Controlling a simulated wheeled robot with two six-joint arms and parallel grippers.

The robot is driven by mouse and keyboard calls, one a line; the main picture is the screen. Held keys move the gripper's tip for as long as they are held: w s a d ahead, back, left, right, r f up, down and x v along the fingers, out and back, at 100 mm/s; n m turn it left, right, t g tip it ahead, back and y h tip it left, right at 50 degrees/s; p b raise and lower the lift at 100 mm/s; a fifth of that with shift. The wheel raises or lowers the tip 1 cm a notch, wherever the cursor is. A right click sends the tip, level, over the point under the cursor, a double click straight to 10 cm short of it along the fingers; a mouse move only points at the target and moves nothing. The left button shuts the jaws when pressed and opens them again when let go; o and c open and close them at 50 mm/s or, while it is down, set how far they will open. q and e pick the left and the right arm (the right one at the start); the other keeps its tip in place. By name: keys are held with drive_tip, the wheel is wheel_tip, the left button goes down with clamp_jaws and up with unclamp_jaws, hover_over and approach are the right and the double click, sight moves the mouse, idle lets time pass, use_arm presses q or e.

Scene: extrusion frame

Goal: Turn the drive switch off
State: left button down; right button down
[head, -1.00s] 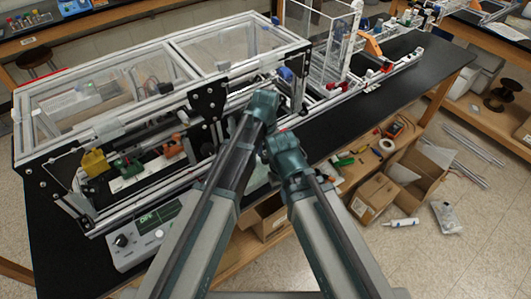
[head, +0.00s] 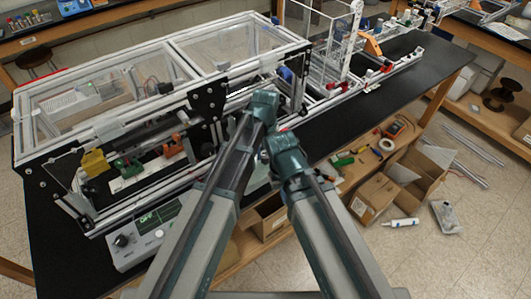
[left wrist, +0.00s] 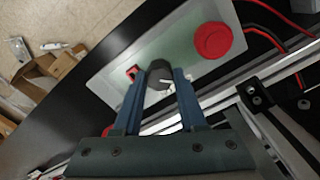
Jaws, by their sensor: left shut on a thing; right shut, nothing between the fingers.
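In the left wrist view, a dark round knob with a white mark, which looks like the drive switch (left wrist: 160,66), stands on a pale plate (left wrist: 115,90). The blue fingers of my left gripper (left wrist: 160,82) are shut on it from either side. A big red button (left wrist: 213,40) and a small red rocker (left wrist: 132,73) are on the same plate. In the head view my left arm's end (head: 263,103) is by the frame's front edge, and it hides the switch. My right arm's end (head: 286,145) is just below and to the right; its fingertips cannot be made out.
The aluminium extrusion frame (head: 130,115) with clear panels stands on the black bench. A control box (head: 125,255) with a green display and a dial is at its front left. Red and black cables (left wrist: 262,35) run beside the plate.

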sight(265, 155)
idle(0.5)
use_arm(q)
drive_tip(key=shift+c, duration=2.3)
unclamp_jaws()
wheel_tip(265, 155, up, 14)
drive_tip(key=p, duration=1.3)
drive_tip(key=shift+p, duration=0.4)
drive_tip(key=shift+f, duration=0.15)
